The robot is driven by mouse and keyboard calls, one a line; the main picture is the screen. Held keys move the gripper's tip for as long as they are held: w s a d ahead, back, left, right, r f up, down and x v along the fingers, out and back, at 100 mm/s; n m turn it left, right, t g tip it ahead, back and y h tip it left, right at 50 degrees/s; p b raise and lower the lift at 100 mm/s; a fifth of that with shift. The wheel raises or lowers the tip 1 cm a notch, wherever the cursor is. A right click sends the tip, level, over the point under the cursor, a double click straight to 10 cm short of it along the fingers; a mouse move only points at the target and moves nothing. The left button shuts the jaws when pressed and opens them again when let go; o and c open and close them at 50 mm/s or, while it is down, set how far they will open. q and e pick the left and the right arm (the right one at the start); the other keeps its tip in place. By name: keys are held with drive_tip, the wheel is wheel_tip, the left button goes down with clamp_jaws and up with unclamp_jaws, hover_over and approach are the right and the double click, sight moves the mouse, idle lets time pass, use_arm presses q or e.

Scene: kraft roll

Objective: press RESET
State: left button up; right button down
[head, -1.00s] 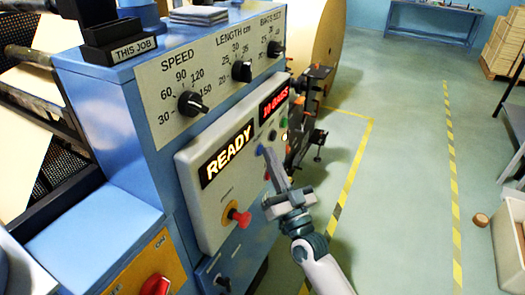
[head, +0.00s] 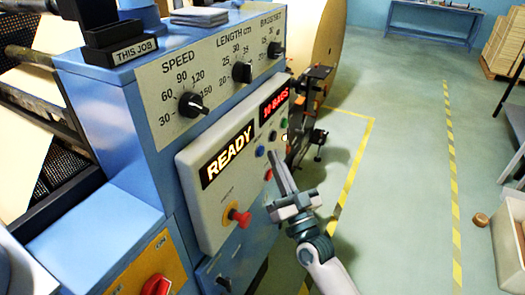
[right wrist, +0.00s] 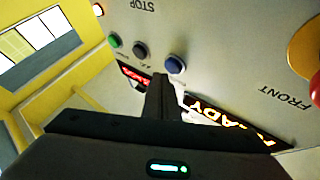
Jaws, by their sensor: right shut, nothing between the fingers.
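The grey control panel (head: 213,222) on the blue machine carries a row of small buttons. A blue button (head: 260,151) is nearest the READY display, with a dark button (head: 272,135) and a green button (head: 284,122) beyond it. The blue button also shows in the right wrist view (right wrist: 175,64). I cannot read a RESET label on any button. My right gripper (head: 272,154) is shut and empty, its tips just right of the blue button in the head view. In the right wrist view its fingers (right wrist: 160,80) point between the dark and blue buttons. My left gripper is out of view.
A red mushroom knob (head: 239,216) on a yellow base sticks out low on the panel. The lit READY display (head: 228,157) and a red bag-count display (head: 273,104) sit above. Black brackets (head: 310,120) stand beyond the panel. The floor to the right is mostly clear.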

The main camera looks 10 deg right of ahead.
idle(0.3)
drive_tip(key=s+d, duration=0.2)
drive_tip(key=d, duration=0.2)
drive_tip(key=shift+s+d+p, duration=0.1)
drive_tip(key=shift+s+p, duration=0.25)
drive_tip(key=shift+s, duration=0.05)
drive_tip(key=shift+f, duration=0.1)
idle(0.6)
